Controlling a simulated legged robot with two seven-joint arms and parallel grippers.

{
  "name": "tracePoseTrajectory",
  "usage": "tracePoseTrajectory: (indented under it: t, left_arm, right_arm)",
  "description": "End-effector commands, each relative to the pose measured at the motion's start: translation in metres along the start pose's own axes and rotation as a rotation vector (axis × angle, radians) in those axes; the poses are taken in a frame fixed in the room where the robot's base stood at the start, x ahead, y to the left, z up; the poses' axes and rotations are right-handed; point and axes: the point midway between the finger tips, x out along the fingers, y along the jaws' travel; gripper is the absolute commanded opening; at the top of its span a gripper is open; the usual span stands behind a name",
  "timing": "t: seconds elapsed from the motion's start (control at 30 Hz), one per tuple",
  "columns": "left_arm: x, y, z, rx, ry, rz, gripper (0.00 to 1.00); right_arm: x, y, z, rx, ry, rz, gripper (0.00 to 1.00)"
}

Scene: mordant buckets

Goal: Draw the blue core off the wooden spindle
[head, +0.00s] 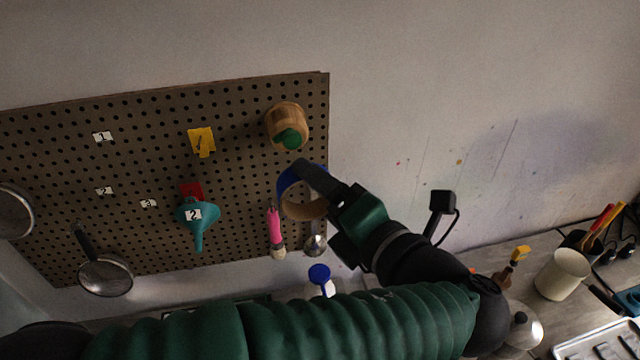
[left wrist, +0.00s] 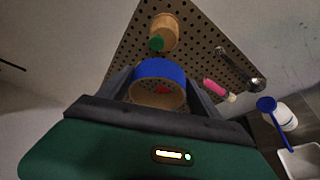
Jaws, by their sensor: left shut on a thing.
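The blue core (head: 284,187) is a short ring, blue outside and tan inside. It is off the wooden spindle, apart from it, below and a little to its right in the head view. My left gripper (head: 308,190) is shut on the core; one dark finger lies across its upper side. In the left wrist view the core (left wrist: 160,70) sits between the two fingers (left wrist: 160,88). The wooden spindle (head: 288,118) is a stub with a green end, projecting from the pegboard; it also shows bare in the left wrist view (left wrist: 166,30). My right gripper is not in view.
The pegboard (head: 130,140) carries a teal funnel (head: 197,215), a yellow hook (head: 201,140), a pink-handled brush (head: 276,230), a ladle (head: 315,243) and a strainer (head: 105,276). A cream pot (head: 562,274) stands on the counter at right. The wall right of the board is bare.

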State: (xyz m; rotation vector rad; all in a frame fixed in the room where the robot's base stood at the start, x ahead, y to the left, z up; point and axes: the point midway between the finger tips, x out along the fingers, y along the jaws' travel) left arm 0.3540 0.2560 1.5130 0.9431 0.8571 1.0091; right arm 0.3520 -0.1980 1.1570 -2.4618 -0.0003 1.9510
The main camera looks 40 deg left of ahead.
Motion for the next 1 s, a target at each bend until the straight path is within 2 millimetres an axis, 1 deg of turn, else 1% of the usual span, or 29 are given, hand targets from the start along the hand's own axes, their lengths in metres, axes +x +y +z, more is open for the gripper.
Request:
tracePoseTrajectory:
  t: [0.3,0.47,1.0]
  left_arm:
    - [0.0,0.002,0.001,0.001,0.0,0.0,0.36]
    - [-0.001,0.002,0.001,0.0,-0.001,0.0,0.36]
    - [-0.024,0.002,-0.009,0.0,-0.002,0.001,0.36]
  right_arm:
    - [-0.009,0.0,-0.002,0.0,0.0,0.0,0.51]
    - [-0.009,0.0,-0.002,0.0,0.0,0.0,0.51]
    - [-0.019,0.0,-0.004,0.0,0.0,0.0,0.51]
